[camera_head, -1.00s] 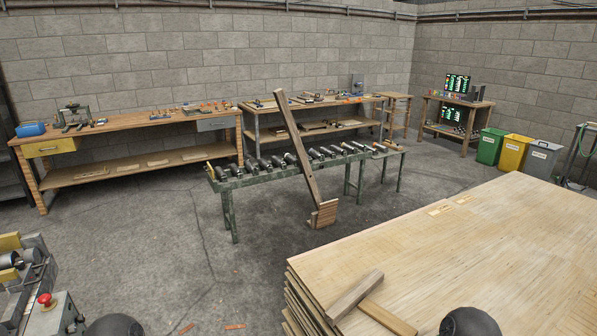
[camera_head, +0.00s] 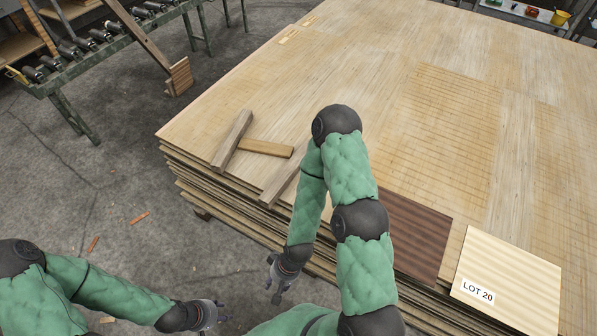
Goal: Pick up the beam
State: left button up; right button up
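A long dark wooden beam (camera_head: 137,34) leans across the roller conveyor at the top left. Its lower end is by a small wooden block (camera_head: 179,77) on the floor. On the veneer stack (camera_head: 210,100) lie a short grey-brown beam (camera_head: 232,140), a flat lighter piece (camera_head: 265,148) and another wooden piece (camera_head: 280,183) partly hidden behind my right arm. My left gripper (camera_head: 222,312) is low at the bottom, over the floor and away from the wood. My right gripper (camera_head: 276,295) hangs beside the stack's near edge, below the wooden pieces. Both are too small to read clearly.
The roller conveyor (camera_head: 75,68) stands at the top left. A dark veneer sheet (camera_head: 415,235) and a pale sheet labelled LOT 20 (camera_head: 510,275) lie at the stack's near edge.

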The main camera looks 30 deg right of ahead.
aim_at(269, 197)
jog(key=i+j+z, duration=0.15)
jog(key=z, duration=0.2)
jog(key=i+j+z, duration=0.1)
jog(key=z, duration=0.25)
jog(key=i+j+z, duration=0.1)
jog(key=j+z, duration=0.25)
